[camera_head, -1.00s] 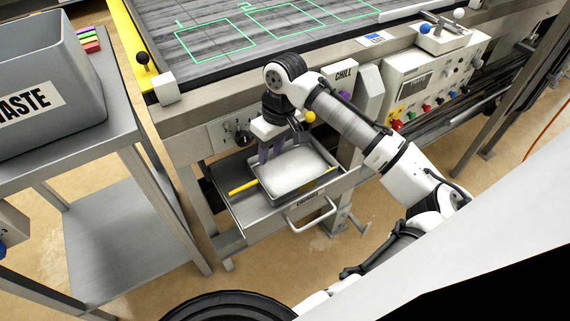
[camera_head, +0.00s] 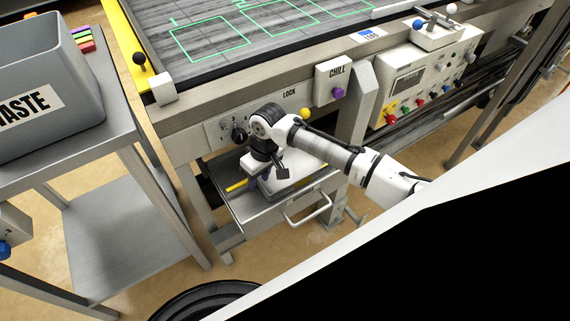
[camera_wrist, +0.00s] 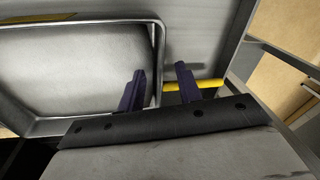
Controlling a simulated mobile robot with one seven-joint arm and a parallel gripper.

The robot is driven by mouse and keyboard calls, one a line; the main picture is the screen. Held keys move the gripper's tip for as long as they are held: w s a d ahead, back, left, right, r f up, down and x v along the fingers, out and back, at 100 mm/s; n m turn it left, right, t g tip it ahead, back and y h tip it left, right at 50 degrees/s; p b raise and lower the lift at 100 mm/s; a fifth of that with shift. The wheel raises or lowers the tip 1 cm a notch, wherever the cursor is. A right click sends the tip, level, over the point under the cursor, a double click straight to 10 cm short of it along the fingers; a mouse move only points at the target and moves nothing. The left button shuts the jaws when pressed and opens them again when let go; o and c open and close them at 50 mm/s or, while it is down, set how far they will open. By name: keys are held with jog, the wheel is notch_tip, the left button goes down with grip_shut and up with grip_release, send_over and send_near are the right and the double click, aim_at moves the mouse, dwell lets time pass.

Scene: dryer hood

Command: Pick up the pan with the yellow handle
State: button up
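The grey rectangular pan (camera_head: 306,178) lies in an open drawer (camera_head: 262,218) under the machine, partly hidden by my arm in the head view. Its yellow handle (camera_head: 237,187) points left there. In the wrist view the pan (camera_wrist: 70,70) fills the left side and the handle (camera_wrist: 207,84) runs right from its wall. My gripper (camera_wrist: 160,68) is open, with its two dark purple fingers apart. In that view one finger is over the pan's inside and the other is outside its wall, crossing the handle. Contact cannot be told. In the head view my gripper (camera_head: 264,174) is over the pan's left end.
The drawer's pull bar (camera_head: 308,210) sticks out in front. A grey waste bin (camera_head: 45,85) stands on a steel table at left. A control panel (camera_head: 425,85) and a CHILL box (camera_head: 334,82) are on the machine's front, above and right of the drawer.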

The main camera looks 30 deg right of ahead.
grip_shut()
jog(key=shift+r, duration=0.15)
dwell(0.5)
